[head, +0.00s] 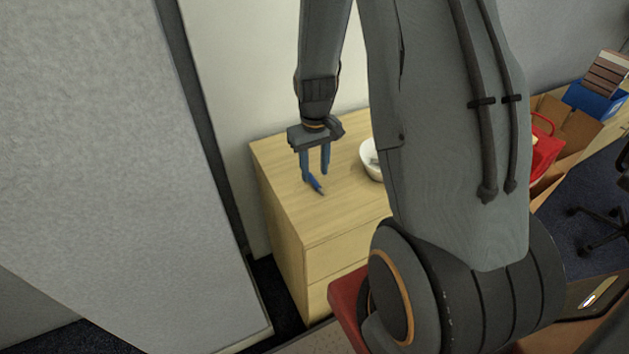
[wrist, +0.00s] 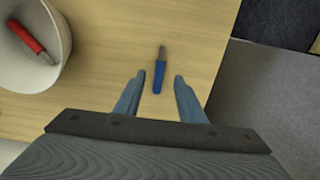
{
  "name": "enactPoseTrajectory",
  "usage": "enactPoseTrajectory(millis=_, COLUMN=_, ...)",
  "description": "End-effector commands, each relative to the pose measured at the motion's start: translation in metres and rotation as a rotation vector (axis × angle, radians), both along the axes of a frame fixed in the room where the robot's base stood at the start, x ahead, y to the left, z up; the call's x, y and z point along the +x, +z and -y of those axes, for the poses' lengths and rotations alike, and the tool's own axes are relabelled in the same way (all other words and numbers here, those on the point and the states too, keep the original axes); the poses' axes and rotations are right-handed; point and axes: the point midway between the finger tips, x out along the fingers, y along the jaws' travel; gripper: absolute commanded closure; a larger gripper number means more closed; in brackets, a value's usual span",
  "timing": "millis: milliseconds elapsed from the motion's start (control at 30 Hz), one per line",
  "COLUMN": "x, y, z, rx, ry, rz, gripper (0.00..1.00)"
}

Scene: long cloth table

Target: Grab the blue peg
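The blue peg (wrist: 159,77) lies on the wooden cabinet top, with a grey tip at its far end in the wrist view. In the head view the blue peg (head: 314,183) shows just below my fingertips. My gripper (wrist: 157,78) is open and empty, pointing down. Its two fingers stand on either side of the peg's near end in the wrist view, apart from it. In the head view my gripper (head: 315,177) hangs over the cabinet top near the peg. The exact height of the fingertips above the surface is hard to tell.
A white bowl (wrist: 63,35) holding a red peg (wrist: 30,40) stands left of the blue peg in the wrist view. The bowl (head: 368,158) is partly hidden by my arm in the head view. The wooden cabinet (head: 330,222) has an edge close by the peg.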

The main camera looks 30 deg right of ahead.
Motion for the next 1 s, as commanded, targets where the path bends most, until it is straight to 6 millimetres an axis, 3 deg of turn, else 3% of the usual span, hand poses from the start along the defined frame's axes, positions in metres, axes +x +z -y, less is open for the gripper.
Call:
enactPoseTrajectory(millis=300, x=-0.003, y=-0.031, z=0.001, rx=0.0, ry=0.0, rz=-0.002, gripper=0.64)
enactPoseTrajectory(millis=600, x=-0.002, y=-0.034, z=0.001, rx=0.0, ry=0.0, rz=0.0, gripper=0.64)
enactPoseTrajectory(millis=800, x=-0.002, y=-0.034, z=0.001, rx=0.0, ry=0.0, rz=0.0, gripper=0.97)
enactPoseTrajectory(millis=1000, x=-0.002, y=-0.034, z=0.001, rx=0.0, ry=0.0, rz=0.0, gripper=1.0)
